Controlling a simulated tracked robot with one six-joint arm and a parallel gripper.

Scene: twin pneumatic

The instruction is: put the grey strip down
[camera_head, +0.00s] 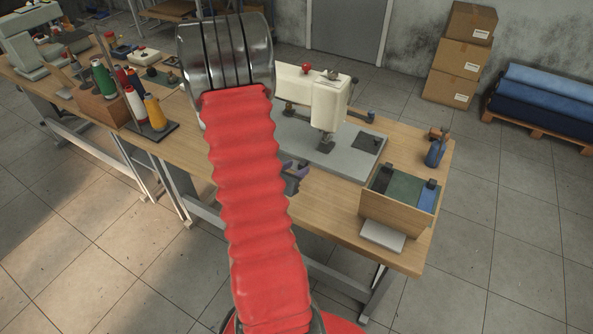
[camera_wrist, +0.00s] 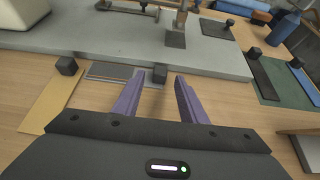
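The grey strip (camera_wrist: 112,74) lies flat on the wooden table along the front edge of the sewing machine's grey base plate in the wrist view. A dark block (camera_wrist: 160,72) is at its right end. My gripper (camera_wrist: 161,75) has its two purple fingers apart, with the dark block between the tips as seen and a gap on each side. I cannot tell how far the tips are above the table. In the head view my gripper (camera_head: 301,168) shows only partly beside my red arm, and the grey strip is hidden.
The sewing machine (camera_head: 318,96) stands behind on its base plate (camera_wrist: 110,40). A yellow strip (camera_wrist: 50,102) with a dark block lies at left. Thread spools (camera_head: 134,103) stand further left.

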